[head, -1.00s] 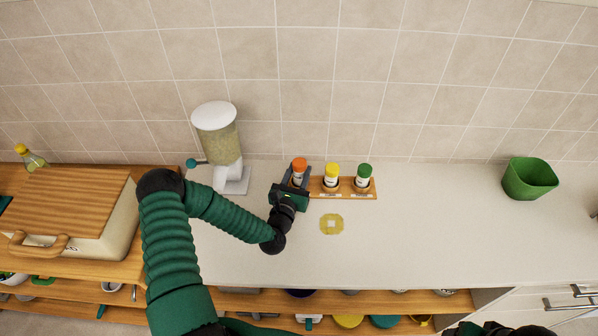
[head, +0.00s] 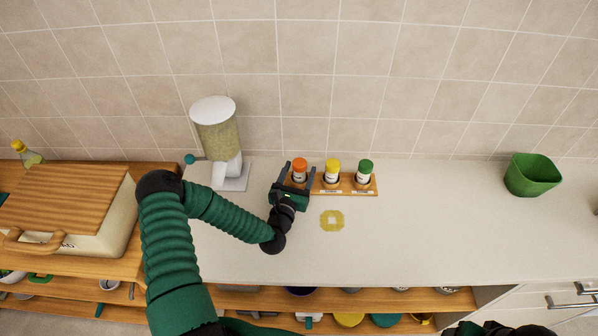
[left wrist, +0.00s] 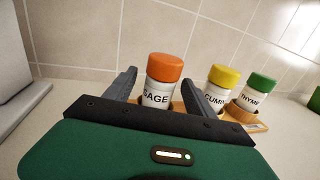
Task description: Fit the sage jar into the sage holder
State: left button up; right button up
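The sage jar (head: 299,174), white with an orange lid, stands upright at the left end of the wooden spice rack (head: 349,193), where the sage holder is. It also shows in the left wrist view (left wrist: 158,96), its SAGE label facing me. Its base is hidden behind my left gripper, so I cannot see how deep it sits. My left gripper (head: 299,170) is open, with one finger on each side of the jar and a visible gap to it in the left wrist view.
The cumin jar (head: 332,171) and thyme jar (head: 364,171) stand in the rack to the right. A grain dispenser (head: 217,140) stands left of my gripper. A green bin (head: 532,175) stands far right, with clear counter between.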

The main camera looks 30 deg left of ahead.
pick_arm(q)
jog(key=shift+s+d+f, duration=0.1)
jog(key=shift+s+d, duration=0.05)
jog(key=shift+s, duration=0.2)
jog(key=b+v, duration=0.2)
jog(key=v, duration=1.1)
jog(key=shift+s+f, duration=0.15)
jog(key=shift+p+v, duration=0.3)
jog(key=shift+v, duration=0.85)
jog(key=shift+s, duration=0.25)
